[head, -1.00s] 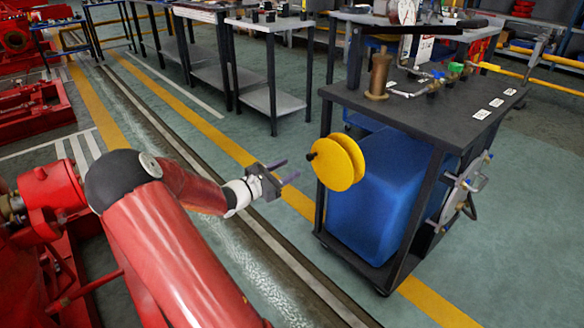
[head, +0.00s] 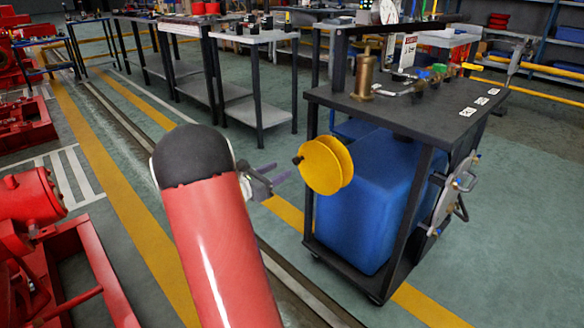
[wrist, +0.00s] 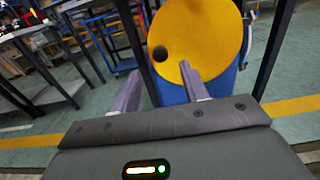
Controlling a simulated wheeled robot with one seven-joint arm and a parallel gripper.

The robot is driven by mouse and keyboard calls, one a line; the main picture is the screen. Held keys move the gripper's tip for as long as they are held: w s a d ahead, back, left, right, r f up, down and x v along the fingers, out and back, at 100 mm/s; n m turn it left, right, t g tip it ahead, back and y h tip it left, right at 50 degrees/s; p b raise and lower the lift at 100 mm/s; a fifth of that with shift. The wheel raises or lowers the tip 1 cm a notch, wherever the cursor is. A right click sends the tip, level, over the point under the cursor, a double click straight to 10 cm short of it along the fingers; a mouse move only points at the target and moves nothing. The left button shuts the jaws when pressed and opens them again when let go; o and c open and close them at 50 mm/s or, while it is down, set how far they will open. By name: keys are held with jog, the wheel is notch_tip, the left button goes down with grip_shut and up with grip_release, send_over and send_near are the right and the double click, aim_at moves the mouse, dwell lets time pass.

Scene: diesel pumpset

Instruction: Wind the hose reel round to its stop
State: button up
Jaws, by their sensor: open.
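The yellow hose reel (head: 326,165) is mounted on the near left side of the black cart. A small dark crank knob (head: 298,160) sticks out from its face toward my gripper. My gripper (head: 282,172) is open and empty, just left of the reel, with its fingers pointing at it. In the wrist view the reel (wrist: 205,35) fills the upper middle. The knob (wrist: 160,53) appears between the two spread fingers of my gripper (wrist: 160,82), beyond their tips and apart from them. The right fingertip overlaps the reel's face in the picture; contact cannot be told.
The black cart (head: 415,115) carries a blue tank (head: 365,205) below and brass fittings on top. A cart post stands close behind the reel. Grey tables (head: 262,102) stand at the back. Red machinery (head: 60,260) lies at the left. Floor left of the cart is clear.

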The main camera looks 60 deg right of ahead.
aim_at(295, 163)
jog(key=x, duration=0.6)
jog(key=shift+s+d, duration=0.1)
jog(key=shift+d, duration=0.1)
grip_shut()
